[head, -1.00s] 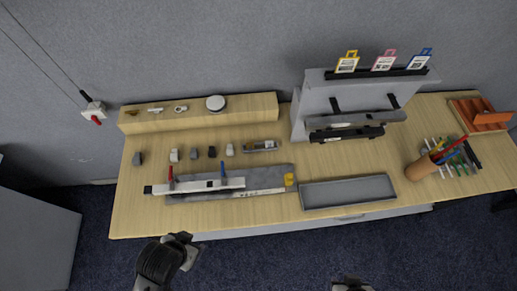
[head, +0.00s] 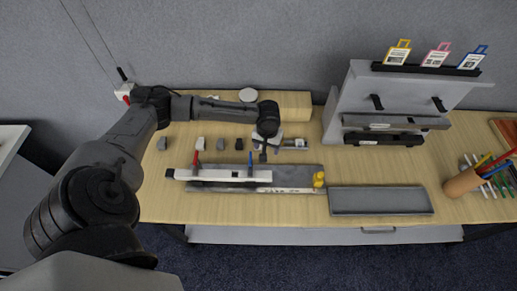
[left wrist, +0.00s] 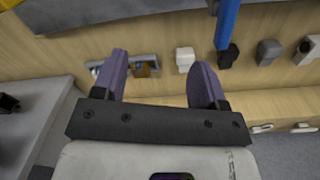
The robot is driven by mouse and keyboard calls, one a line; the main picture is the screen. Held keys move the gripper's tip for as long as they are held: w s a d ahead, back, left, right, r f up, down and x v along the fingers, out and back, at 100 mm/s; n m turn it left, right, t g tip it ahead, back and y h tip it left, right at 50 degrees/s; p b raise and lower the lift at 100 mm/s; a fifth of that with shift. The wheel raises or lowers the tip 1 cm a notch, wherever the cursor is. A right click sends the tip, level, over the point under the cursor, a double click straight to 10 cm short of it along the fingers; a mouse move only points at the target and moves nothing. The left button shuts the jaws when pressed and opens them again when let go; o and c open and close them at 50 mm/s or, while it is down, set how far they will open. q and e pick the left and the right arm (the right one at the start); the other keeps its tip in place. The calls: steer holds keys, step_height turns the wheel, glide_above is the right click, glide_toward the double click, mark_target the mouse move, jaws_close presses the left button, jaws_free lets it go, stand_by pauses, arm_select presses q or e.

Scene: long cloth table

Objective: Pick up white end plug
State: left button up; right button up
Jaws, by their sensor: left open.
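A row of small end plugs lies on the wooden table behind the long fixture. In the left wrist view a white end plug (left wrist: 185,58) shows between my two open fingers, closer to the right finger. My left gripper (head: 264,155) is open and empty above the right end of the row and hides the plug there in the head view. It also shows in the left wrist view (left wrist: 160,62). Another whitish plug (head: 200,142) stands farther left, beside a grey plug (head: 220,144) and a black plug (head: 239,144). My right gripper is out of view.
A silver part (head: 293,143) lies right of the gripper. The fixture (head: 285,180) with red (head: 195,160) and blue upright handles (head: 250,160) is just in front. A grey tray (head: 380,201) and a display stand (head: 350,100) are to the right.

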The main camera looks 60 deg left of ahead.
arm_select(q)
steer(key=a+r+n, duration=0.2)
steer(key=a+n, duration=0.2)
steer(key=a, duration=0.3)
steer(key=f, duration=0.7)
steer(key=shift+w+a, duration=0.25)
steer(key=shift+a, duration=0.1)
steer(key=shift+f, duration=3.15)
steer(key=c, duration=1)
steer(key=shift+r, duration=0.1)
